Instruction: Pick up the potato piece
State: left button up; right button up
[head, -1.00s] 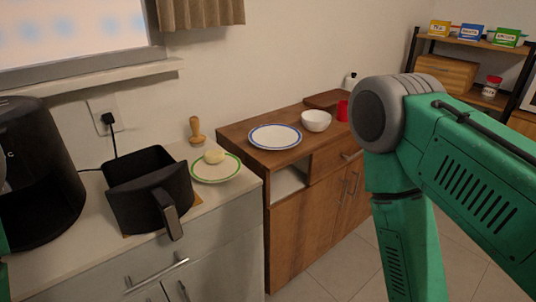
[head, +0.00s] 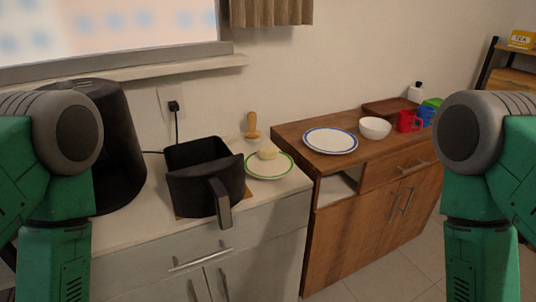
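The potato piece (head: 267,153) is a small pale yellow lump. It lies on a white plate with a green rim (head: 270,172) on the light counter, right of the black air fryer basket. Both of my green arms show at the left and right edges of the head view, with their lower links hanging down. Neither gripper is in view, so I cannot tell their state. Nothing touches the potato piece.
The black air fryer basket (head: 200,186) has its handle toward me. The air fryer body (head: 108,140) stands left. A wooden tool (head: 252,126) stands behind the plate. The wooden cabinet on the right holds a blue-rimmed plate (head: 331,141), white bowl (head: 375,128) and red mug (head: 407,121).

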aim_at(266, 153)
jog(key=i+l, duration=0.15)
jog(key=l, duration=0.15)
jog(key=i+l+u, duration=0.15)
jog(key=l, duration=0.15)
jog(key=i+l, duration=0.15)
jog(key=l, duration=0.2)
jog(key=i+l+u, duration=0.1)
jog(key=l, duration=0.25)
